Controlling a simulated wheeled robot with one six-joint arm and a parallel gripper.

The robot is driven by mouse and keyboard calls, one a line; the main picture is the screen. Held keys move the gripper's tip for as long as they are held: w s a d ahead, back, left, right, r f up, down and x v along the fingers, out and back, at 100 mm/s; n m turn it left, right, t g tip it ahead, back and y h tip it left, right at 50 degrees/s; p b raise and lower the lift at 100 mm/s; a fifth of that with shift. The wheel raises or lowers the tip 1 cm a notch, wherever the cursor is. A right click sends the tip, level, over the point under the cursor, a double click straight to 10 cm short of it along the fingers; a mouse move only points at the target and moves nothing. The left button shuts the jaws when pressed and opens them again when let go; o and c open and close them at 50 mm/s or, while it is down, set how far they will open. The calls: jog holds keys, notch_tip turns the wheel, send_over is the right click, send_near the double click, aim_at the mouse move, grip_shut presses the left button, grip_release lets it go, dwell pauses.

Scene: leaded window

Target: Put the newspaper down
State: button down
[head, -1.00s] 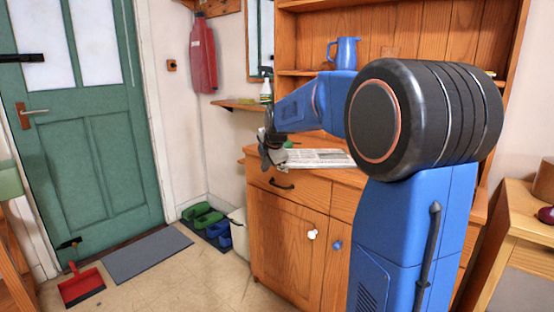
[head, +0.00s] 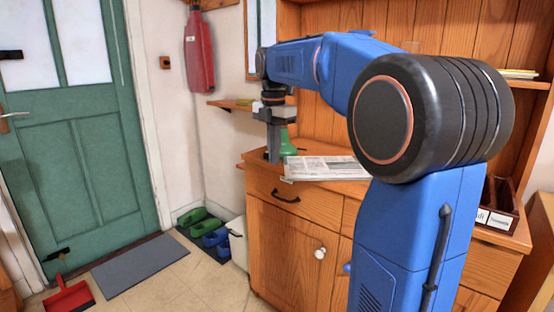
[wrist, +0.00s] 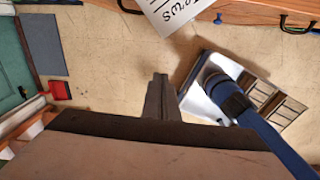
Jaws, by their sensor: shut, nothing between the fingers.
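The newspaper (head: 328,169) lies flat on the wooden sideboard's top (head: 312,150), near the front edge. In the wrist view the newspaper (wrist: 178,12) shows at the top, with large printed letters, and its corner appears to stick out past the sideboard's edge. My gripper (head: 272,160) points down just left of the newspaper in the head view, apart from it. In the wrist view my gripper's fingers (wrist: 160,90) are together, with nothing between them. My arm hides part of the sideboard and the newspaper's right end.
A green object (head: 288,143) stands on the sideboard close behind my gripper. A drawer with a dark handle (head: 285,196) is below. Green and blue shoes (head: 206,226), a grey mat (head: 140,264) and a red dustpan (head: 68,298) are on the floor by the green door (head: 90,150).

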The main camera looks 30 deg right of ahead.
aim_at(297, 172)
jog(key=w+d+f, duration=0.1)
jog(key=d+f, duration=0.2)
jog(key=f, duration=0.5)
jog(key=shift+d+f, duration=0.25)
jog(key=shift+d, duration=0.15)
jog(key=d, duration=0.2)
jog(key=w+d, duration=0.1)
jog(key=d, duration=0.1)
jog(key=w+d, duration=0.1)
jog(key=d, duration=0.2)
jog(key=shift+a, duration=0.1)
